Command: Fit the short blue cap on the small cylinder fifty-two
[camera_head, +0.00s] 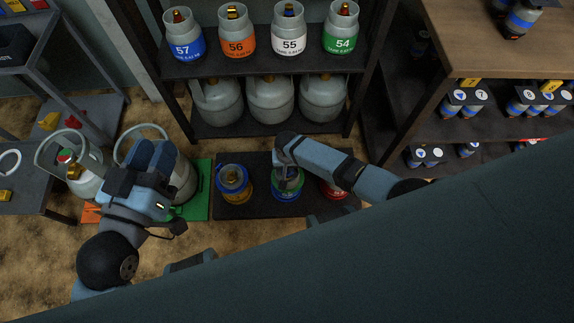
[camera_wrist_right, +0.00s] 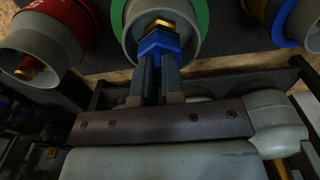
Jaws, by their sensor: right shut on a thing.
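A small grey cylinder (camera_head: 286,194) with a green ring and a blue base stands in the middle of a dark platform (camera_head: 262,168). Its collar shows in the right wrist view (camera_wrist_right: 187,42). My right gripper (camera_wrist_right: 157,72) is over it, shut on the blue cap (camera_wrist_right: 160,44). The cap is inside the collar, right by a brass valve (camera_wrist_right: 157,22). I cannot tell whether it is seated. No number is readable on this cylinder. My left gripper (camera_head: 152,160) is over tall grey cylinders at left; its fingertips are unclear.
A blue-ringed cylinder (camera_head: 234,184) and a red-marked cylinder (camera_head: 333,190) flank the middle one. Behind stands a shelf (camera_head: 270,62) with cylinders numbered 54 to 57. Tall grey cylinders (camera_head: 88,180) stand at left. A wooden shelf unit (camera_head: 500,45) is at right.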

